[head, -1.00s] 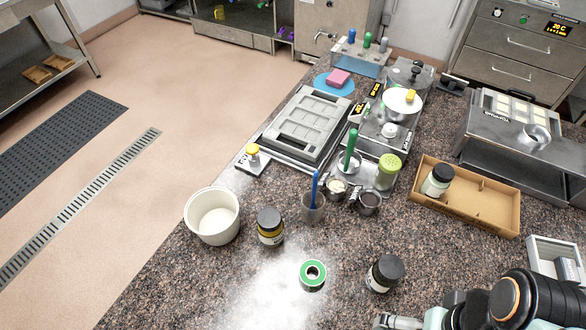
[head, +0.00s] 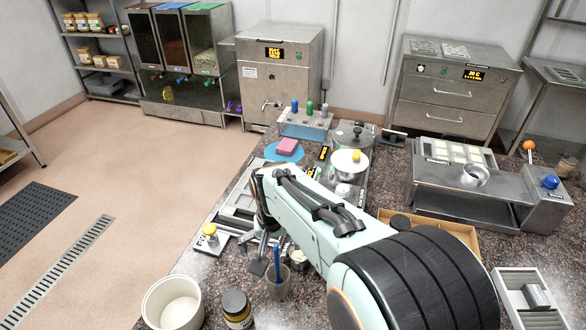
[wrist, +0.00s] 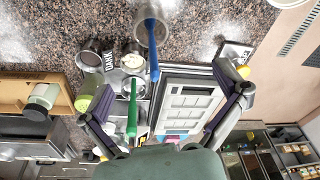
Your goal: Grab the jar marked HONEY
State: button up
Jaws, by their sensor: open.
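A jar with a black lid and dark yellow contents (head: 237,308) stands at the bottom edge of the head view, right of a white tub; its label is too small to read. Another jar stands in the cardboard box in the wrist view (wrist: 42,98), pale with a dark lid, its label not readable. I cannot tell by text which jar is marked HONEY. My gripper (head: 268,255) is over the worktop beyond the yellow jar, pointing down.
A cup with a blue-handled tool (head: 278,285) stands close to my gripper, right of the yellow jar. The white tub (head: 172,303) stands left of that jar.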

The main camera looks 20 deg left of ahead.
aim_at(234, 300)
jog(key=s+a+f, duration=0.2)
jog(key=s+a+f+n+g, duration=0.1)
jog(key=s+a+f, duration=0.1)
jog(key=f, duration=0.1)
jog(key=s+a+f+n+h, duration=0.1)
jog(key=s+f, duration=0.2)
jog(key=shift+s+a+g, duration=0.1)
jog(key=shift+a+g, duration=0.2)
jog(key=shift+a, duration=0.1)
jog(key=shift+s+a+f+n, duration=0.1)
jog(key=shift+a+f+n, duration=0.05)
jog(key=shift+f+n, duration=0.15)
notch_tip(234, 300, down, 6)
jog(key=shift+r, duration=0.1)
jog(key=c, duration=1.3)
